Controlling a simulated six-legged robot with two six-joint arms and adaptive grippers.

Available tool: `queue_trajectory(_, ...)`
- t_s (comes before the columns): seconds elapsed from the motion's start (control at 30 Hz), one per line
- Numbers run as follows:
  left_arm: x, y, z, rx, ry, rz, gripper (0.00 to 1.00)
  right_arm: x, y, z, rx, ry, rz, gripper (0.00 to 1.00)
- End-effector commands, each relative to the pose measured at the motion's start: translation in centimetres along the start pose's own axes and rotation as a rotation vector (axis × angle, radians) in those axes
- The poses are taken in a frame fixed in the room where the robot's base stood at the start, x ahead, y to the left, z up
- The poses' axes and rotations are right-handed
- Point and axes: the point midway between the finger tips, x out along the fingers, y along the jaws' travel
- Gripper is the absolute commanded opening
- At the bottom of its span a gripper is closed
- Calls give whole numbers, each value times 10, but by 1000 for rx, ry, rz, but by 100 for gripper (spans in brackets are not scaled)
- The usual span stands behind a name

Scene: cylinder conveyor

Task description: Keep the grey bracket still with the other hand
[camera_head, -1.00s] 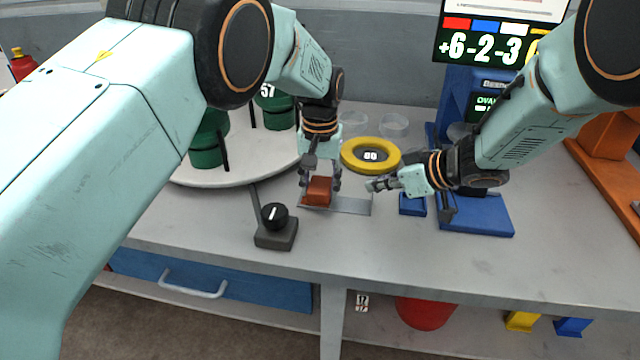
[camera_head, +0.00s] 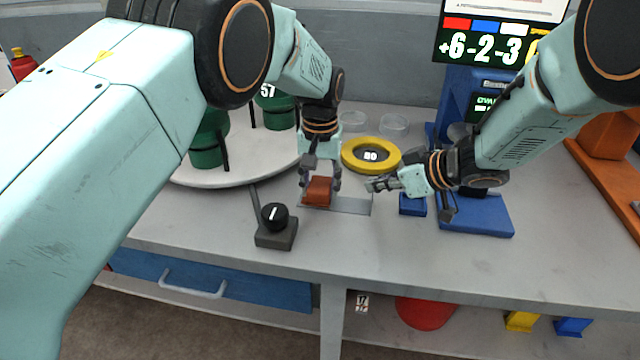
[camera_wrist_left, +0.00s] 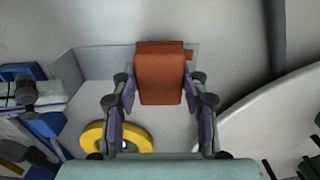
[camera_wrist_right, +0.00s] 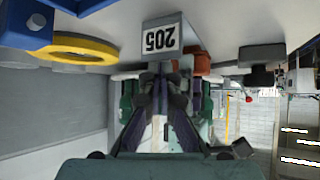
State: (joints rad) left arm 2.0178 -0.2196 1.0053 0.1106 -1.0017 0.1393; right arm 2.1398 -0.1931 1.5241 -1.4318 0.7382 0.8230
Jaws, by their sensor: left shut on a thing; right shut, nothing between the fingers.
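The grey bracket (camera_head: 352,205) lies on the bench, a thin plate with a low raised edge in the left wrist view (camera_wrist_left: 95,65). An orange-brown block (camera_head: 318,191) is over the bracket's left part. My left gripper (camera_head: 320,183) points down, shut on this block, with a finger on each side (camera_wrist_left: 160,88). My right gripper (camera_head: 370,185) is shut and empty, its tips pointing left near the bracket's right end. I cannot tell whether they touch it.
A yellow ring gauge (camera_head: 371,155) stands behind the bracket. A black knob on a grey base (camera_head: 275,228) is at front left. A white round table (camera_head: 245,165) with green cylinders is left. A small blue block (camera_head: 412,205) and blue stand (camera_head: 475,215) are right.

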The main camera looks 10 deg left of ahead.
Motion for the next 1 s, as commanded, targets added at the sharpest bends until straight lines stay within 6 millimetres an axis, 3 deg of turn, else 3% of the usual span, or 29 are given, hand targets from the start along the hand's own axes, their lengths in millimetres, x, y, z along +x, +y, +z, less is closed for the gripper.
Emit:
queue_trajectory(0.03, 0, 0, 0, 0, 1, 0, 14, 2, -4, 8, 5, -14, -6, 0)
queue_trajectory(1.0, 6, 0, 0, 0, 1, 0, 14, 2, -4, 8, 5, -14, -6, 0)
